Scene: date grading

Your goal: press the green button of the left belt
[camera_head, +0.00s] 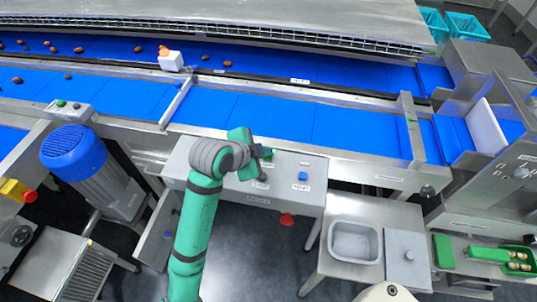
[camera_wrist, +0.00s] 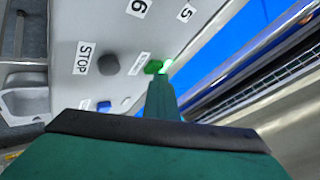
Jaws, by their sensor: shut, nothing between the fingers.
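My gripper (camera_head: 266,155) is shut and empty, held low over a grey control panel (camera_head: 190,165) in front of the belts. In the wrist view the closed fingertips (camera_wrist: 160,80) lie right at a green button (camera_wrist: 153,67) on this panel and partly cover it. I cannot tell whether they touch or press it. In the head view my gripper hides most of that spot. A small box (camera_head: 82,117) at the left edge of the front belt carries another small green button (camera_head: 61,103). I cannot tell from the labels which belt each green button belongs to.
A blue button (camera_head: 303,176) sits right of my gripper on the panel. The wrist view shows a STOP label (camera_wrist: 84,58). A red knob (camera_head: 286,219) hangs under the panel's front. Blue belts (camera_head: 280,116) with metal rails run behind. A tray (camera_head: 354,243) stands at lower right.

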